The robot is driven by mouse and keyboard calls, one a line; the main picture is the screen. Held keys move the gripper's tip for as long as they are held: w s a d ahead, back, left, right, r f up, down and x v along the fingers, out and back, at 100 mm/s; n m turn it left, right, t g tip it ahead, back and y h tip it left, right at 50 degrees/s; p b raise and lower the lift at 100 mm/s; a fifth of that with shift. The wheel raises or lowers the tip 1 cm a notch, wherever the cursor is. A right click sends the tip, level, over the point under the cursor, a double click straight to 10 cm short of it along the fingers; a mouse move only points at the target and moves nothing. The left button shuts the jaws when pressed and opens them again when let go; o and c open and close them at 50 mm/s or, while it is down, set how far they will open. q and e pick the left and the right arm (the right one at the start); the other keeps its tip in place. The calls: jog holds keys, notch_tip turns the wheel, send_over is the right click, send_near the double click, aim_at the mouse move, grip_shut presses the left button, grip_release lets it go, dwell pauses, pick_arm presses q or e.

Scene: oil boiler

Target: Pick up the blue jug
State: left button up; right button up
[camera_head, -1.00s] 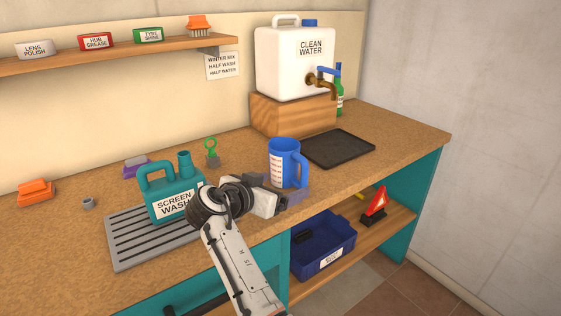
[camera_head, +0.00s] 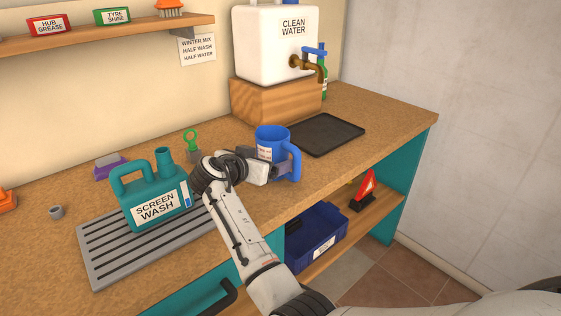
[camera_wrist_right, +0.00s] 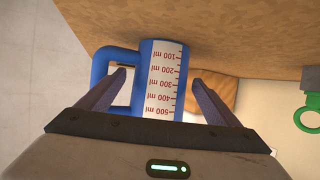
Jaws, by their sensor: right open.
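The blue jug (camera_head: 272,140) stands upright on the cork-coloured worktop, its handle toward the right front in the head view. My right gripper (camera_head: 270,168) is at the jug, low on its near side, and partly hides it. In the right wrist view the jug (camera_wrist_right: 163,80) with its white measuring scale lies between the two spread fingers of my right gripper (camera_wrist_right: 160,95). The left finger overlaps the handle's opening; a gap shows between the right finger and the jug's body. My left gripper is not in view.
The teal screen wash can (camera_head: 155,195) stands on a grey slotted grate (camera_head: 105,262) to the left. A black tray (camera_head: 327,134) lies behind right, near the clean water tank (camera_head: 275,45). A blue crate (camera_head: 315,238) sits on the shelf below.

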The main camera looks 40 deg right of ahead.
jog(key=shift+b+x, duration=0.3)
jog(key=shift+x, duration=0.85)
jog(key=shift+a, duration=0.1)
jog(key=c, duration=1.4)
